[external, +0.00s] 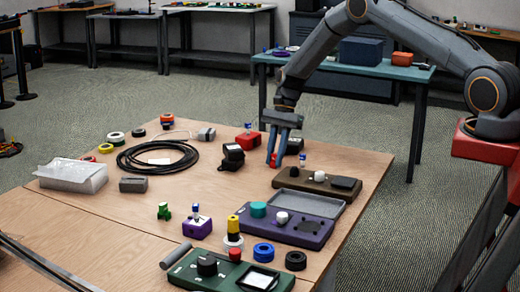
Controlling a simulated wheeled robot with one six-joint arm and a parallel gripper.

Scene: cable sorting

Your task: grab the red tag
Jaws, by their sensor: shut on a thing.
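My gripper (280,150) points down over the back right part of the wooden table, its blue-grey fingers close to the tabletop. A small red piece (273,160) shows at its fingertips, and the fingers are shut on it. It looks like the red tag, though the fingers hide part of it. I cannot tell whether it touches the table. A larger red block (247,139) sits just behind and left of the gripper.
Black blocks (232,157) stand close left of the gripper, and a brown tray (317,182) lies in front of it. A black cable coil (158,156) lies further left. A purple case (290,218) and a green case (228,275) are nearer. The table's middle left is mostly clear.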

